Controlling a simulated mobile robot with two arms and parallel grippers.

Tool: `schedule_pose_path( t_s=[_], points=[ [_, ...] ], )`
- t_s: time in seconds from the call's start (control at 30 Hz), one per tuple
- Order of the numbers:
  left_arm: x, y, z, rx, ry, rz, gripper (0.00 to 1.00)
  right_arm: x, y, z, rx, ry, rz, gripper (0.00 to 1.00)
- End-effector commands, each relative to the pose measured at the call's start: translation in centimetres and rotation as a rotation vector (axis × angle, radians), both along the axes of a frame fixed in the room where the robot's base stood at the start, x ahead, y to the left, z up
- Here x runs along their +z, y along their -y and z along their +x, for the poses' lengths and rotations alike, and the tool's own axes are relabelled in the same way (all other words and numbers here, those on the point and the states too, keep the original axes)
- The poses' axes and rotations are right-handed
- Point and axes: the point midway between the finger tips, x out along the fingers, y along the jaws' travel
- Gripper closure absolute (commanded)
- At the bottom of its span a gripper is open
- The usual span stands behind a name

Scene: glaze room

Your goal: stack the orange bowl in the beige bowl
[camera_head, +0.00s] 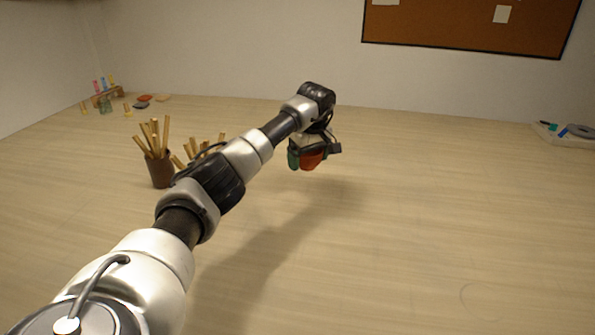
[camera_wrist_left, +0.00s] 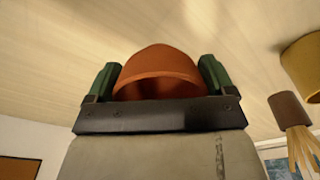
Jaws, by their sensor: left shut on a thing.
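The orange bowl (camera_head: 312,160) is in my left gripper (camera_head: 308,158), held above the table near the middle of the head view. In the left wrist view the orange bowl (camera_wrist_left: 158,68) sits between the two green finger pads of the left gripper (camera_wrist_left: 158,78), which is shut on it. I cannot make out the beige bowl in the head view; my left arm covers part of the table. A mustard-coloured round thing (camera_wrist_left: 303,66) is cut by the right edge of the wrist view; I cannot tell whether it is a bowl or a pot. My right gripper is not in view.
A brown pot (camera_head: 161,171) of wooden sticks stands left of my arm. More sticks (camera_head: 204,146) show behind the arm, their holder mostly hidden. Small coloured items (camera_head: 105,98) stand at the far left. A pale tray (camera_head: 565,136) lies at the right edge. The table's middle and right are clear.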

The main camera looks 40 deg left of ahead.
Motion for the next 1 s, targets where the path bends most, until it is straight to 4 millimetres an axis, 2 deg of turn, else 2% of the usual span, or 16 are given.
schedule_pose_path(
  t_s=[0.1, 0.27, 0.43, 0.63, 1.0],
  points=[
    [-1.3, -2.1, 0.3, 0.001, -0.002, -0.003, 0.42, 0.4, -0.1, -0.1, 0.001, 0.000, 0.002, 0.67],
    [-2.2, -3.5, 0.4, -0.002, 0.000, -0.001, 0.42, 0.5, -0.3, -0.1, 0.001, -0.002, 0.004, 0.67],
    [-3.3, -3.7, 0.4, -0.003, -0.002, -0.002, 0.42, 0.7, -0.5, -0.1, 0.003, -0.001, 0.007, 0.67],
    [-6.1, -3.6, 0.4, -0.003, -0.001, -0.002, 0.42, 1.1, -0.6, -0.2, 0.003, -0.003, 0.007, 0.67],
    [-6.7, -3.7, 0.4, -0.003, 0.001, 0.000, 0.42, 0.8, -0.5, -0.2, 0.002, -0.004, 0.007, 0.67]
  ],
)
